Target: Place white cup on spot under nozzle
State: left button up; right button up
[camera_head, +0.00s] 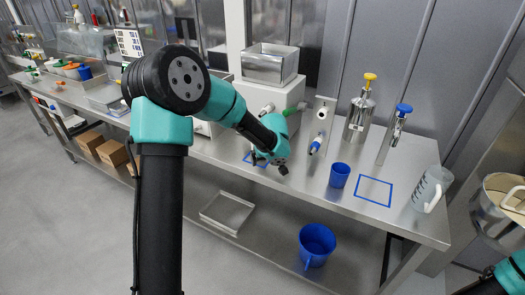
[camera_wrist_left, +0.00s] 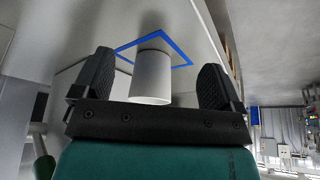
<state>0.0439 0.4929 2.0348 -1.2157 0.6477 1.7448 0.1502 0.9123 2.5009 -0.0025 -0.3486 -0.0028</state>
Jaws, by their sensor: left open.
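The white cup (camera_wrist_left: 152,78) is a plain cylinder in the left wrist view, with its far end inside the blue square outline (camera_wrist_left: 187,59) on the steel table. My left gripper (camera_wrist_left: 155,82) is open around the cup, one finger on each side, with a visible gap to both. In the head view my left gripper (camera_head: 270,163) is low over the table by that blue outline (camera_head: 249,159), and hides the cup. My right gripper is out of view; only part of that arm shows.
A blue cup (camera_head: 339,176) stands left of another blue outline (camera_head: 375,191). A clear jug (camera_head: 431,190) and pump dispensers (camera_head: 359,118) stand to the right. A blue-tipped nozzle (camera_head: 316,145) is close to the gripper's right. A steel bin (camera_head: 270,66) tops the machine.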

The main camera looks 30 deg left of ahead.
pick_arm(q)
jog(key=shift+s+d, duration=0.85)
jog(key=shift+d, duration=0.05)
dwell(0.9)
